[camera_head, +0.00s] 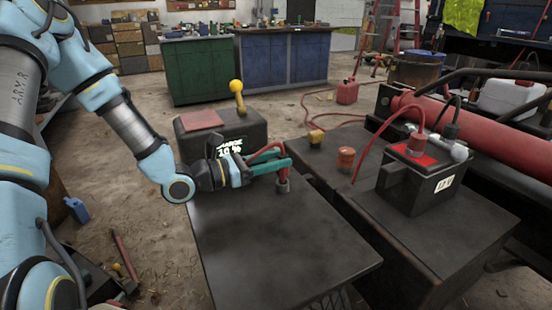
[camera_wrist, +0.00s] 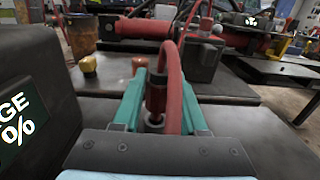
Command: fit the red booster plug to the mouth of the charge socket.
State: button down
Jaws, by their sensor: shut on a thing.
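My gripper (camera_head: 285,168) is shut on the red booster plug (camera_head: 283,175), above the dark bench top. In the wrist view the plug (camera_wrist: 156,92) stands between the teal fingers, roughly upright, with a thick red cable looping beside it. A grey collar (camera_head: 283,187) shows directly below the red part, and again in the wrist view (camera_wrist: 154,121). I cannot tell whether this collar is the charge socket's mouth or the plug's own tip, nor whether it touches the bench. No other charge socket can be made out clearly.
A dark charge box (camera_head: 240,128) with a lit percentage screen and yellow-knobbed lever (camera_head: 237,88) stands just behind my gripper. A black battery (camera_head: 430,186) with cables stands right. The near bench top (camera_head: 285,245) is clear.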

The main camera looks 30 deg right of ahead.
jog(key=shift+f+b, duration=0.7)
jog(key=shift+f, duration=0.6)
grip_release()
jog(key=shift+a, duration=0.3)
dwell(0.4)
jog(key=shift+w+a+p, duration=0.15)
jog(key=shift+a+p, duration=0.1)
jog(key=shift+a, duration=0.5)
jog(key=shift+w+a+p, duration=0.1)
jog(key=shift+a+p, duration=0.15)
jog(key=shift+a, duration=0.45)
jog(key=shift+a, duration=0.35)
jog(key=shift+w+a, duration=0.1)
jog(key=shift+a, duration=0.2)
jog(key=shift+a, duration=0.1)
jog(key=shift+a, duration=0.1)
